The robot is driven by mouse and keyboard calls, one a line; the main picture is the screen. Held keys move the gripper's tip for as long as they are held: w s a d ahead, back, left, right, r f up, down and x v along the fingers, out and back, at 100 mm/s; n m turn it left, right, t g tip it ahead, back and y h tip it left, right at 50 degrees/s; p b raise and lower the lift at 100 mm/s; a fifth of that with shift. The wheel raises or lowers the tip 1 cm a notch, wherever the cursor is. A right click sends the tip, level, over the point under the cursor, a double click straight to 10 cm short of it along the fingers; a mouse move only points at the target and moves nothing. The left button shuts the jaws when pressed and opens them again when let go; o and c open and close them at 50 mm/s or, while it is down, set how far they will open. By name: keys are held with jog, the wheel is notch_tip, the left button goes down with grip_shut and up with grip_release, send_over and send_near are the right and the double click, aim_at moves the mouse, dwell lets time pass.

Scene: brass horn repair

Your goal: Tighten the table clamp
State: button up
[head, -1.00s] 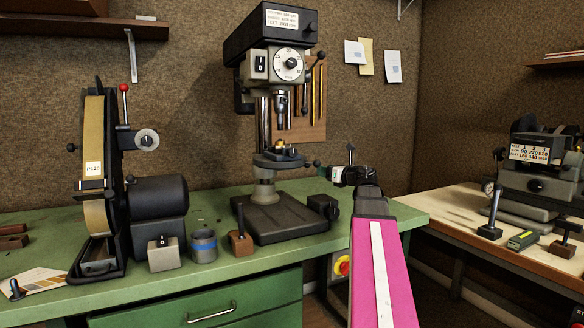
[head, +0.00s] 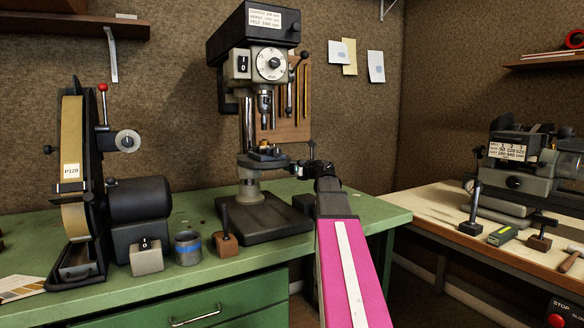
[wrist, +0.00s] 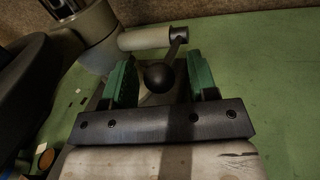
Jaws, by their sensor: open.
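The table clamp shows in the wrist view as a short lever with a black ball knob (wrist: 158,77), joined to a grey rod beside the column of the drill press (head: 262,110). My gripper (wrist: 161,70) is open, with one green-padded finger on each side of the ball and a visible gap on both sides. In the head view my gripper (head: 298,169) is at the right side of the drill press's small table (head: 265,160).
A belt sander (head: 75,180), a grey cup (head: 188,248) and a wooden block with a peg (head: 224,243) stand left. A second bench (head: 440,208) with a machine is right.

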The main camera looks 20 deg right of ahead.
grip_shut()
jog(key=shift+f+n+t+y, duration=0.5)
jog(key=shift+f+t+y, duration=0.2)
jog(key=shift+f+t, duration=0.65)
grip_release()
jog(key=shift+s, duration=0.1)
jog(key=v, duration=1)
jog(key=shift+s+d, duration=0.2)
jog(key=shift+s, duration=0.1)
